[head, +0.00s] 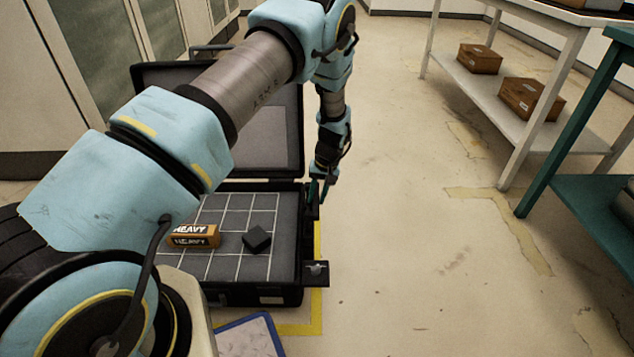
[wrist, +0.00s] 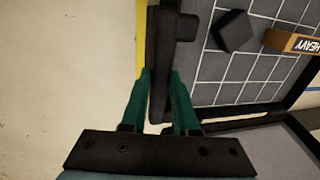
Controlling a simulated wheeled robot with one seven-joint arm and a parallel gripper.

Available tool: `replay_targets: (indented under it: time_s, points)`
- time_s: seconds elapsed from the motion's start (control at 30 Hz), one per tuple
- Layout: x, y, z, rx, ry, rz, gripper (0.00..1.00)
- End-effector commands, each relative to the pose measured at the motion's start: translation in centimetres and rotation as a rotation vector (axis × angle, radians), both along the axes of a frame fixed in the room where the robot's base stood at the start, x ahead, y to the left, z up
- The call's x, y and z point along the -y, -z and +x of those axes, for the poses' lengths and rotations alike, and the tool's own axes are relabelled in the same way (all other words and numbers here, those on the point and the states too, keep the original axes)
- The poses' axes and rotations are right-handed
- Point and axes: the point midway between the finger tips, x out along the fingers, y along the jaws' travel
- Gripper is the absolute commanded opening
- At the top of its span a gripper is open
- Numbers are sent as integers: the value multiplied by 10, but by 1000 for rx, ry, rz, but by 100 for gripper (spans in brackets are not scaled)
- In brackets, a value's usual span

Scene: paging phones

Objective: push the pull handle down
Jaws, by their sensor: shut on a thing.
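An open black case (head: 262,296) lies on the floor, its lid (head: 275,120) raised at the back. A thin dark bar (head: 210,47) like a pull handle stands behind the lid, partly hidden by my arm. My gripper (head: 318,190) points down at the back right corner of the case. In the wrist view my gripper (wrist: 158,80) has its green fingers on both sides of a dark edge bar (wrist: 160,60) along the case's right side, shut on it. I cannot tell whether this bar is part of the pull handle.
An orange "HEAVY" box (head: 195,236) and a black block (head: 257,239) lie in the case. A latch plate (head: 316,272) juts out at its front right.

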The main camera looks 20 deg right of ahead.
Motion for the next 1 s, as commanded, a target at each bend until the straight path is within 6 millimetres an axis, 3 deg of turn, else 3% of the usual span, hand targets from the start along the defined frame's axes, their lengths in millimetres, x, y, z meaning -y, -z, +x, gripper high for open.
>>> replay_targets:
  time_s: [0.03, 0.1, 0.3, 0.8, 0.83, 1.0]
  points:
    - [-1, 19, 0, 0, -1, 1, 0]
    - [0, 31, 0, 0, -1, 1, 0]
    - [0, 54, 0, 0, 0, 0, 0]
    - [0, 63, 0, 0, 0, -1, 0]
    - [0, 63, 0, 0, 0, -1, 30]
    - [0, 62, 0, 0, 0, -1, 49]
